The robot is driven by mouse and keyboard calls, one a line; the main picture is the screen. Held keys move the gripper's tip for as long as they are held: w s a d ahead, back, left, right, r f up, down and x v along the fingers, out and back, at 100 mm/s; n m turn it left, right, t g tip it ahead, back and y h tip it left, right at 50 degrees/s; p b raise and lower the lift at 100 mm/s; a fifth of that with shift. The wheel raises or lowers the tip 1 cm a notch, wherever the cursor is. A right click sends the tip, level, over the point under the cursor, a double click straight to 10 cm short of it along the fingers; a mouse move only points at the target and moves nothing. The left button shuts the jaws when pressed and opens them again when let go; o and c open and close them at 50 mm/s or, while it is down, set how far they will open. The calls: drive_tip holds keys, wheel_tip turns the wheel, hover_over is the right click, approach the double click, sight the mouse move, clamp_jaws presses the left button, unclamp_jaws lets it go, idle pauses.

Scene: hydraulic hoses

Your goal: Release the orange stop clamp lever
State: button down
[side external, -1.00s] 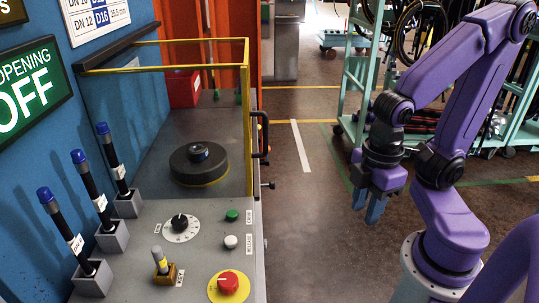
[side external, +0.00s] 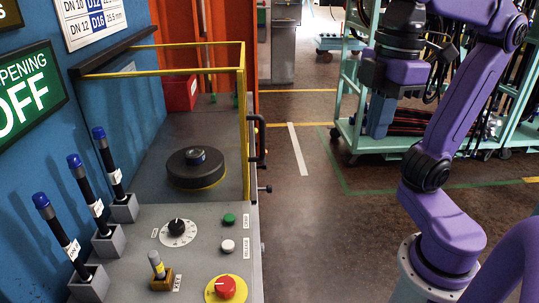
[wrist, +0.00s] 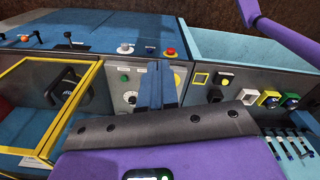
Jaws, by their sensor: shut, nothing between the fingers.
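My gripper (side external: 379,132) is raised over the floor to the right of the machine console, fingers pointing down and well apart from everything on it. Its two blue-grey fingers are shut together and empty; they also show in the wrist view (wrist: 155,88). I cannot make out an orange stop clamp lever for certain in either view.
A yellow guard frame (side external: 243,120) surrounds a black round part (side external: 197,167). A teal cart (side external: 352,140) stands behind my gripper.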

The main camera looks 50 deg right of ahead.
drive_tip(key=w+r+m+t, duration=0.2)
drive_tip(key=w+r+t, duration=0.15)
drive_tip(key=w, duration=0.55)
drive_tip(key=w+d+r+m+t, duration=0.1)
drive_tip(key=w+r+m+t, duration=0.2)
drive_tip(key=w, duration=0.5)
drive_tip(key=w+r+m+t, duration=0.2)
drive_tip(key=w+t, duration=0.2)
drive_tip(key=w, duration=0.5)
drive_tip(key=w+d+r+n+t, duration=0.25)
drive_tip(key=w+d+r, duration=0.2)
drive_tip(key=w, duration=0.35)
drive_tip(key=w+d+r+n+t, duration=0.1)
drive_tip(key=w+d+r+t, duration=0.3)
drive_tip(key=w, duration=0.3)
drive_tip(key=s+d+f+g, duration=0.2)
drive_tip(key=d+f+g, duration=0.3)
drive_tip(key=d+f, duration=0.35)
drive_tip(key=s+d+f+g, duration=0.2)
drive_tip(key=d+f+g, duration=0.3)
drive_tip(key=d+f, duration=0.4)
wheel_tip(320, 180, down, 32)
drive_tip(key=shift+w+a+n+t, duration=0.25)
drive_tip(key=shift+a+n+t, duration=0.05)
drive_tip(key=shift+a+n, duration=0.15)
